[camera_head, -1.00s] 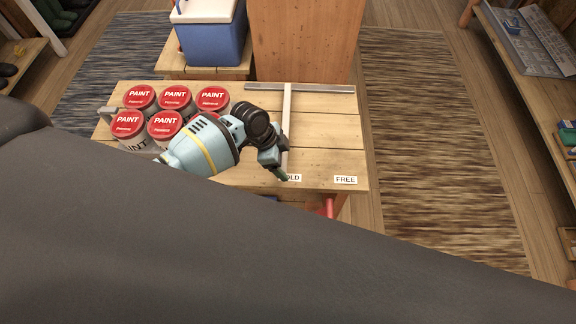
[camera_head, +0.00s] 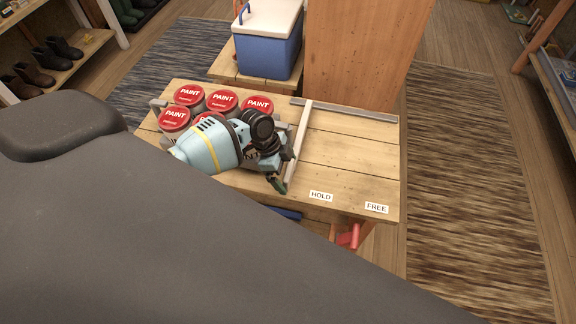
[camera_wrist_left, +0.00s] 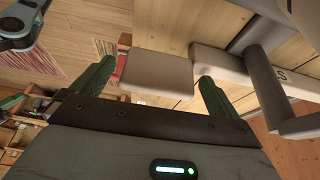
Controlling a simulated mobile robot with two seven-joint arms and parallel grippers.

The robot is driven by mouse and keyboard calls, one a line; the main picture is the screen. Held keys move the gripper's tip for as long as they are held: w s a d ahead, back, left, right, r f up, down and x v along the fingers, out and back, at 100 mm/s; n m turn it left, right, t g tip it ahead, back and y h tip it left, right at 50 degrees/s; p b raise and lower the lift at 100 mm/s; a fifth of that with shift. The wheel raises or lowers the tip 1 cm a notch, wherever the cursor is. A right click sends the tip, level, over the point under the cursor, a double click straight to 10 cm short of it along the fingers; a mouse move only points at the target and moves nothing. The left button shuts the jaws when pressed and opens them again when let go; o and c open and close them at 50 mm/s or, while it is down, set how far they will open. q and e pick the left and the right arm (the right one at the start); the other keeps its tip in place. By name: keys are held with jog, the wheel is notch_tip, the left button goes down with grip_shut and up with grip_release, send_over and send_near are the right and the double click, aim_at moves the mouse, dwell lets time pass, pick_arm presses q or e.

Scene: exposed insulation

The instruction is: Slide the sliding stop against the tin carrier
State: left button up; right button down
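The sliding stop (camera_head: 298,147) is a pale bar across the workbench, running from a metal rail at the back toward the front edge. It lies left of the HOLD label. The tin carrier (camera_head: 156,103), with grey end handles, holds several red-lidded paint tins (camera_head: 222,100) just left of the stop. Any gap between them is hard to judge. My left gripper (camera_head: 278,184) is at the stop's front end. In the left wrist view its green fingers (camera_wrist_left: 155,86) are apart, with a beige block (camera_wrist_left: 160,72) between them and no clear grip.
The bench right of the stop is clear, with HOLD (camera_head: 320,196) and FREE (camera_head: 376,208) labels at its front edge. A red part (camera_head: 349,236) sticks out below that edge. A blue cooler (camera_head: 268,45) and a wooden panel (camera_head: 362,50) stand behind.

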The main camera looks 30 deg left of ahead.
pick_arm(q)
jog(key=shift+d+r, duration=0.1)
jog(key=shift+r, duration=0.25)
jog(key=v, duration=0.7)
jog(key=shift+p, duration=0.4)
